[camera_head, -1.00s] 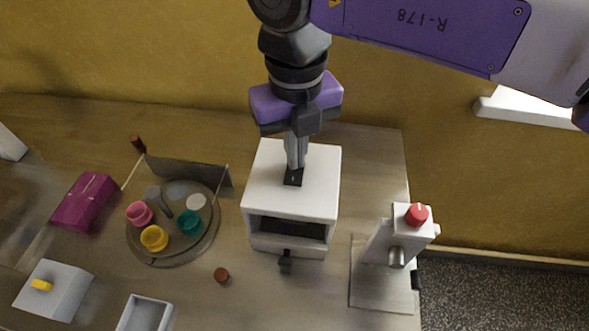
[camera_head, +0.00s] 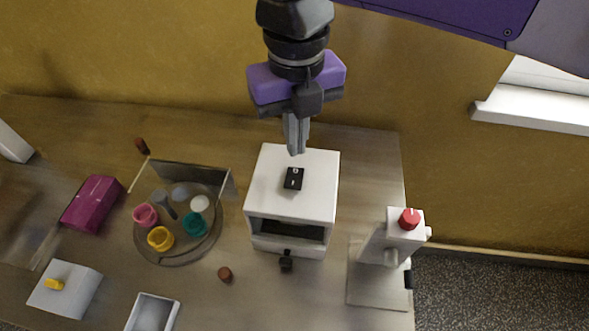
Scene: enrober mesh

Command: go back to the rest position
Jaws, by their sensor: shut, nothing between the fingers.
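My gripper (camera_head: 296,150) is shut and empty. Its fingertips point down, above the back part of the white box-shaped machine (camera_head: 318,168), and appear apart from it. The machine has a black rocker switch (camera_head: 293,179) on top, now fully in view, an open dark slot in front and a black knob (camera_head: 286,262) below the slot.
Left of the machine is a round turntable (camera_head: 172,259) with several coloured cups and a clear upright panel (camera_head: 222,183). The wall is behind.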

